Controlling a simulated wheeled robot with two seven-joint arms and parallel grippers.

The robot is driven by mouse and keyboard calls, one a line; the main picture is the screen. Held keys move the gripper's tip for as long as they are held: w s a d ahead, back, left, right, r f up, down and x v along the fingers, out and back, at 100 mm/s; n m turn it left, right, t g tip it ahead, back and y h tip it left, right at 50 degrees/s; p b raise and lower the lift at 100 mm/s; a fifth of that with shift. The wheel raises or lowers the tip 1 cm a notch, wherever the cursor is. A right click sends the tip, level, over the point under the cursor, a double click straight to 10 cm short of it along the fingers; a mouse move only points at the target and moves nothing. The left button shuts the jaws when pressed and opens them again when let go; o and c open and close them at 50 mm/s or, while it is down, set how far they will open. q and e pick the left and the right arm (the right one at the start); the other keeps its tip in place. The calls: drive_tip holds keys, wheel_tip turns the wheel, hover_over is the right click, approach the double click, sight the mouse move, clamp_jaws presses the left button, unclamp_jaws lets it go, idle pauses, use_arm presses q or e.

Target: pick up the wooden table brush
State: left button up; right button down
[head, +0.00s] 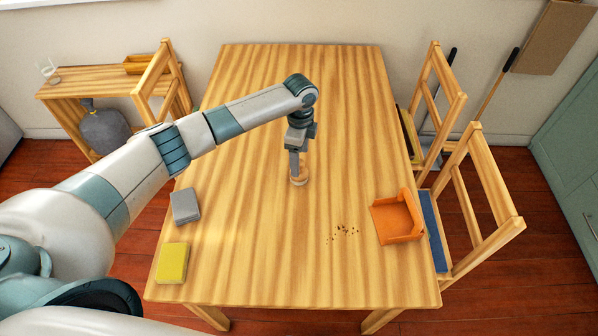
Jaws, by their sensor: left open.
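The wooden table brush (299,181) appears as a small pale wooden piece near the middle of the table (270,250). Most of it is hidden by my left gripper (298,167), which points straight down over it. The left gripper is open, with its fingers at or just above the brush; I cannot tell whether they touch it. My right gripper is not in view.
An orange dustpan (392,225) lies at the table's right edge, with dark crumbs (343,234) left of it. A grey block (185,206) and a yellow block (172,262) lie at the left edge. Chairs (468,200) stand along the right. The table's far part is clear.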

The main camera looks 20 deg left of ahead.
use_arm(q)
drive_tip(key=shift+s+f+p, duration=0.15)
drive_tip(key=shift+f+p, duration=0.15)
drive_tip(key=shift+f, duration=0.05)
wheel_tip(320, 180, down, 3)
drive_tip(key=shift+s+f+p, duration=0.1)
drive_tip(key=shift+s+p, duration=0.05)
drive_tip(key=shift+p, duration=0.5)
drive_tip(key=shift+a+f, duration=0.1)
drive_tip(key=shift+f, duration=0.4)
drive_tip(key=c, duration=1.2)
